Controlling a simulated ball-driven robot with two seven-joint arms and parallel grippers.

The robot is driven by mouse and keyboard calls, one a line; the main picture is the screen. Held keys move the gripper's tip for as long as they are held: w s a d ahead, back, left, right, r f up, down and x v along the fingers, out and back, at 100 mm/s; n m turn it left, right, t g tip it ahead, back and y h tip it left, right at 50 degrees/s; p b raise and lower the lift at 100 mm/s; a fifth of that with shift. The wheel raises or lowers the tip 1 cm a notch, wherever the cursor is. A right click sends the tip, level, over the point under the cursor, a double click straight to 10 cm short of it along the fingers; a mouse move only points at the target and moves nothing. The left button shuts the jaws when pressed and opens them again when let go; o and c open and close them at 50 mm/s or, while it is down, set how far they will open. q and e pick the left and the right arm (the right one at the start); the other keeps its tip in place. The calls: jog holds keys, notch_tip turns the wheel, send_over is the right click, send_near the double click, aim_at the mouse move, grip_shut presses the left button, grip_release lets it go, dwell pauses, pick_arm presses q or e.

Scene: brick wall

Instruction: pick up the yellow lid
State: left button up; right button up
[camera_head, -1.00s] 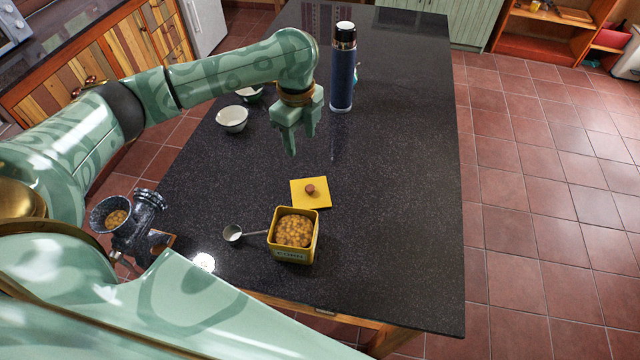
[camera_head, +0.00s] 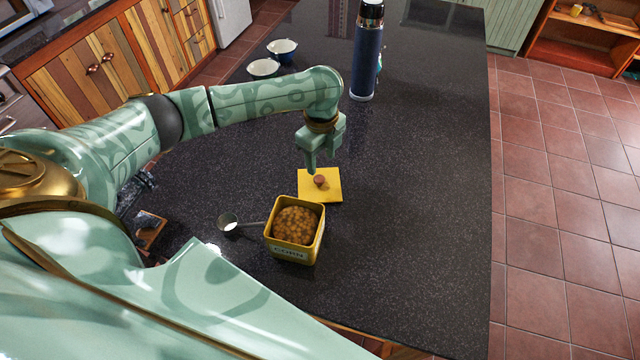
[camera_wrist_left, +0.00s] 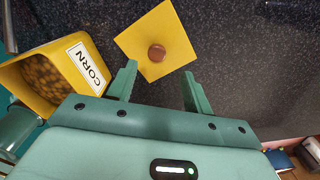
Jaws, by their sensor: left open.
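The yellow lid (camera_head: 328,190) is a flat square with a round reddish-brown knob (camera_head: 320,180). It lies on the dark speckled counter just behind the yellow corn tin. My left gripper (camera_head: 312,168) is open and empty, its fingers pointing down just above the lid's far left part. In the left wrist view the lid (camera_wrist_left: 165,32) and its knob (camera_wrist_left: 156,53) lie ahead of the two spread fingers (camera_wrist_left: 158,88), with the knob roughly in line with the gap. I cannot tell the exact height between fingertips and lid. My right gripper does not show.
The open yellow tin (camera_head: 294,258) full of corn stands right in front of the lid. A metal scoop (camera_head: 228,222) lies left of it. A dark blue flask (camera_head: 366,62) and two bowls stand farther back. The counter's right side is clear.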

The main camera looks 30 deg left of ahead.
aim_at(319, 178)
pick_arm(q)
jog(key=f, duration=0.2)
jog(key=f+b, duration=0.1)
jog(key=f, duration=0.3)
jog(key=shift+s+a+f+b, duration=0.1)
jog(key=shift+s+f+b, duration=0.15)
jog(key=shift+b, duration=0.1)
jog(key=shift+r, duration=0.1)
jog(key=shift+c, duration=0.3)
jog(key=c, duration=1)
